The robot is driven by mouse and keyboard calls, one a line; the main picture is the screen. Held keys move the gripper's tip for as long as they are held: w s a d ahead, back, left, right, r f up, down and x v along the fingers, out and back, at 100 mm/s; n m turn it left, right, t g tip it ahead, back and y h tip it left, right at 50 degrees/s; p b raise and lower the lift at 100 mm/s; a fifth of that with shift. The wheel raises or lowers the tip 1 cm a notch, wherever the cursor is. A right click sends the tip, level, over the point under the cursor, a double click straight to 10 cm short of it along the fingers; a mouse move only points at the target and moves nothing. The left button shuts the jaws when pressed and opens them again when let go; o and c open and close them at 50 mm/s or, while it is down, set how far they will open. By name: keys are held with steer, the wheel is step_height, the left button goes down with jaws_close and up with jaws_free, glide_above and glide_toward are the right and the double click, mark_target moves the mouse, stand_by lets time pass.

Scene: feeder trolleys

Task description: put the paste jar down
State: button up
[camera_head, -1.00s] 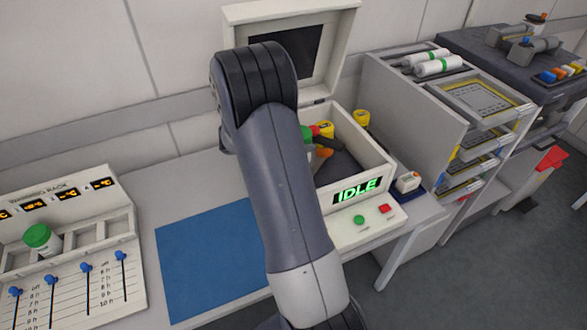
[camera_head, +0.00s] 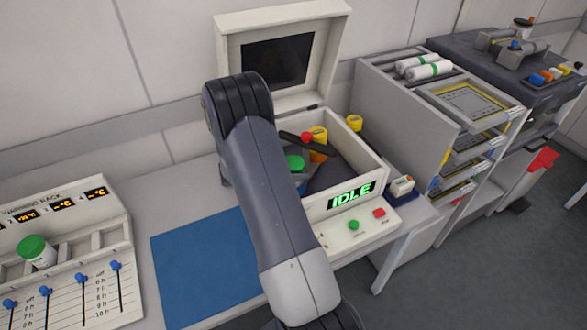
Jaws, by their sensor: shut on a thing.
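A jar with a green lid (camera_head: 295,162), which I take for the paste jar, shows at the right edge of my arm, inside the open mixer (camera_head: 372,168). Only its lid shows clearly. My arm covers the left part of the mixer and hides most or all of my gripper, so the fingers cannot be made out. The gripper is shut on this jar. Whether the jar touches a seat below cannot be seen. A yellow cup (camera_head: 319,133) and a dark bar with a red knob (camera_head: 307,138) are beside it. The mixer display reads IDLE.
The mixer lid (camera_head: 285,15) stands open. Another green-lidded jar (camera_head: 37,250) sits in the warming rack (camera_head: 110,232) at left. A blue mat (camera_head: 205,265) lies bare on the bench. A small device (camera_head: 402,187) and a shelved trolley (camera_head: 395,95) stand at right.

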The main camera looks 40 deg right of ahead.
steer(key=o, duration=1.4)
steer(key=shift+f, duration=0.15)
steer(key=shift+a+r, duration=0.25)
steer(key=b+v, duration=0.1)
steer(key=v, duration=1)
steer(key=shift+a+r, duration=0.2)
